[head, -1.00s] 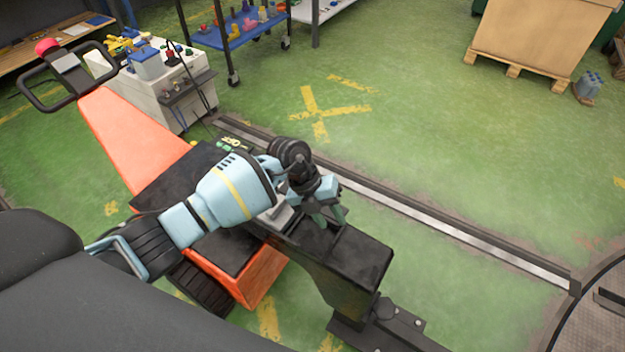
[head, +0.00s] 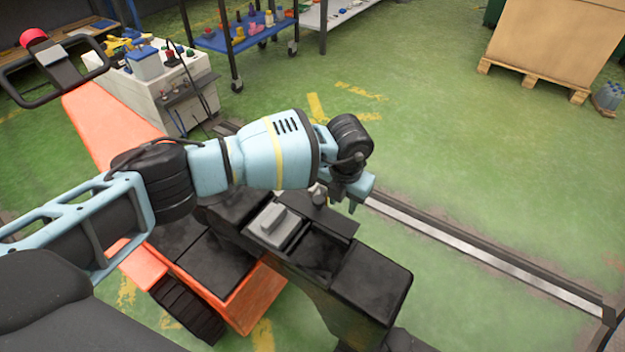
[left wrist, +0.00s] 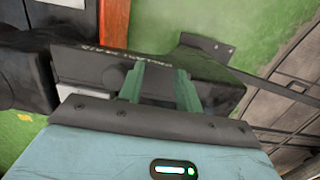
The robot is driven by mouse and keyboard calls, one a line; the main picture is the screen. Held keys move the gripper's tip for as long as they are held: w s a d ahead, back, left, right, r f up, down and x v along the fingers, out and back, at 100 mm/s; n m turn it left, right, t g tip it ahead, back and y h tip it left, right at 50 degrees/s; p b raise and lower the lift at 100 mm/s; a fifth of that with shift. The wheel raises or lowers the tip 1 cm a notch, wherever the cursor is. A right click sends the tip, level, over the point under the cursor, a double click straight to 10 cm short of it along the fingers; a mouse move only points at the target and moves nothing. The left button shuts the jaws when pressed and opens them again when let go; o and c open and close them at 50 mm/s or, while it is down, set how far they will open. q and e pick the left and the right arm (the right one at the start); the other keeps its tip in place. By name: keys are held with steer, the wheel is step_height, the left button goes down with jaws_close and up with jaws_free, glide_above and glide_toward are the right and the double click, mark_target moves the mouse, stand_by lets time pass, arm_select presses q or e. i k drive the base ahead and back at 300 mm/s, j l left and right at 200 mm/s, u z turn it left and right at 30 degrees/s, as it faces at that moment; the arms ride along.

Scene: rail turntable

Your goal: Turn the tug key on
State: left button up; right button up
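The orange tug (head: 108,125) stands at left with a black deck and a black block at its front end (head: 370,285). A grey raised fitting (head: 279,227) sits on the block, with a small dark knob (head: 319,196) just behind it. I cannot make out the key for sure. My left gripper (head: 362,197) is above and beyond the block's far edge, to the right of the knob. In the left wrist view its two green fingers (left wrist: 160,88) are apart with nothing held between them, in front of a dark panel with pale lettering (left wrist: 105,68). My right gripper is not in view.
A metal floor rail (head: 480,255) runs beyond the tug towards the lower right. A white cabinet (head: 165,92) stands by the tug's handle (head: 50,62). A shelf cart (head: 240,38) and a large box on a pallet (head: 548,40) stand behind. The green floor between is clear.

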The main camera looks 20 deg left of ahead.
mark_target(311, 191)
steer(key=i+j, duration=0.7)
